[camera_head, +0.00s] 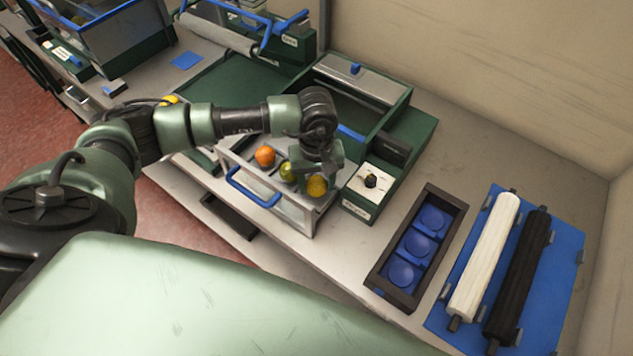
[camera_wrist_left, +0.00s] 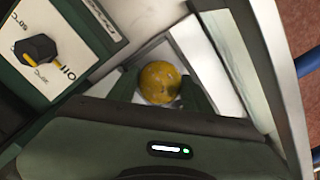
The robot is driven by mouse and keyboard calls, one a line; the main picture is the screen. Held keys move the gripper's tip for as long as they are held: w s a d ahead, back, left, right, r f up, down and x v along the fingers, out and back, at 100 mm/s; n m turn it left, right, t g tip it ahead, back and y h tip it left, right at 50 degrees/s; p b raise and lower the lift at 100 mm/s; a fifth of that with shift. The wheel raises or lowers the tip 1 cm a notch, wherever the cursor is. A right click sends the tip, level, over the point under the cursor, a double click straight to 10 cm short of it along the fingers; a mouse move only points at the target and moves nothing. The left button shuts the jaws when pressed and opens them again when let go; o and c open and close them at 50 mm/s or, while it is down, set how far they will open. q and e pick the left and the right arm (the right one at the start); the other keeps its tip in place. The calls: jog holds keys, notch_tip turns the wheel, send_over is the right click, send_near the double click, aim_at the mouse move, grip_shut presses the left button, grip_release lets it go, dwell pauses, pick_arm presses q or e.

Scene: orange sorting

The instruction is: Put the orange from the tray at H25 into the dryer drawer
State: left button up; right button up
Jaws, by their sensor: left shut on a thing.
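The dryer drawer (camera_head: 301,215) is pulled out, with a clear front and a blue handle. Inside lie an orange fruit (camera_head: 265,156) and a greenish fruit (camera_head: 287,172). My left gripper (camera_head: 320,176) points down over the drawer's right end, shut on a yellow-orange fruit with dark patches (camera_head: 317,187). In the left wrist view this orange (camera_wrist_left: 160,82) sits between the fingers, against the drawer's pale inside (camera_wrist_left: 222,45). I cannot tell whether it touches the drawer floor. A dark tray (camera_head: 440,205) has several blue cups, all empty; no H25 label is readable. My right gripper is not in view.
A control panel with a black knob (camera_head: 371,181) stands close to the drawer's right side; the knob (camera_wrist_left: 36,49) also shows in the wrist view. A white roller (camera_head: 486,255) and a black roller (camera_head: 518,275) lie on a blue mat (camera_head: 567,262) at the right.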

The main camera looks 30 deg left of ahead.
aim_at(317, 180)
pick_arm(q)
jog(key=o, duration=1.4)
jog(key=shift+r, duration=0.1)
jog(key=shift+r+p, duration=0.55)
jog(key=shift+p, duration=0.3)
notch_tip(317, 180, up, 12)
jog(key=b, duration=0.4)
